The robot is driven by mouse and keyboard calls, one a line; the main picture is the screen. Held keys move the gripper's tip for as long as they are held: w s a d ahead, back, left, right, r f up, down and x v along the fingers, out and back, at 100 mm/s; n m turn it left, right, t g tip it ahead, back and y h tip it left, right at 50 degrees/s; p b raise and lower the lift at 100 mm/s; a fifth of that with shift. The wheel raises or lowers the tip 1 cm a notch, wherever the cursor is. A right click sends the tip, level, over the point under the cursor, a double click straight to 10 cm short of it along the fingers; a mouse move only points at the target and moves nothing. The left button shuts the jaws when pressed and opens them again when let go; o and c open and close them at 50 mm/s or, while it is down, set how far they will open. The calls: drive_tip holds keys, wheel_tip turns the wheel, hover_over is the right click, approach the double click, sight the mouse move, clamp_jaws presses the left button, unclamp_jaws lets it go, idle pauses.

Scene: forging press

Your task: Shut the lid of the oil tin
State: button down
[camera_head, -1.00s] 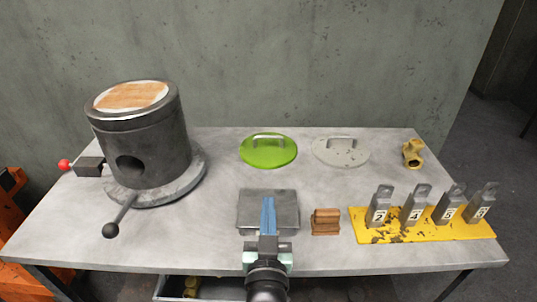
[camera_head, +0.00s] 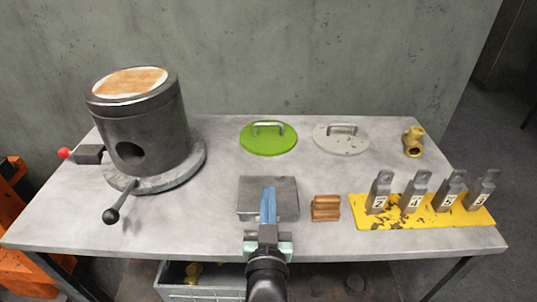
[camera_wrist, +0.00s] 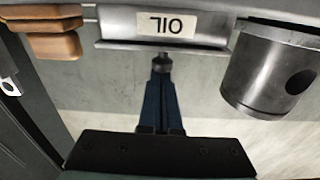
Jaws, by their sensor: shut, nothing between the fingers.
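The oil tin (camera_head: 284,212) is a grey metal box at the front middle of the table. In the wrist view the tin (camera_wrist: 120,27) shows a label reading OIL upside down. My gripper (camera_head: 268,190) has blue fingers and is shut and empty. It overlaps the middle of the tin's dark grey lid panel (camera_head: 252,190) in the head view. The lid's exact angle is unclear, partly hidden by the fingers.
A wooden block (camera_head: 326,208) stands close right of the tin. A yellow rack (camera_head: 430,216) holds several numbered grey blocks. A green lid (camera_head: 268,142), a grey lid (camera_head: 341,145) and a brass fitting (camera_head: 413,142) lie behind. A large dark cylinder (camera_head: 150,125) stands left.

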drive_tip(key=r+p, duration=0.2)
drive_tip(key=r, duration=0.1)
drive_tip(key=shift+w+r, duration=0.2)
drive_tip(key=shift+r, duration=0.1)
drive_tip(key=s+f, duration=0.2)
drive_tip(key=s, duration=0.7)
drive_tip(key=shift+s+f+b, duration=0.25)
drive_tip(key=shift+s+b, duration=0.15)
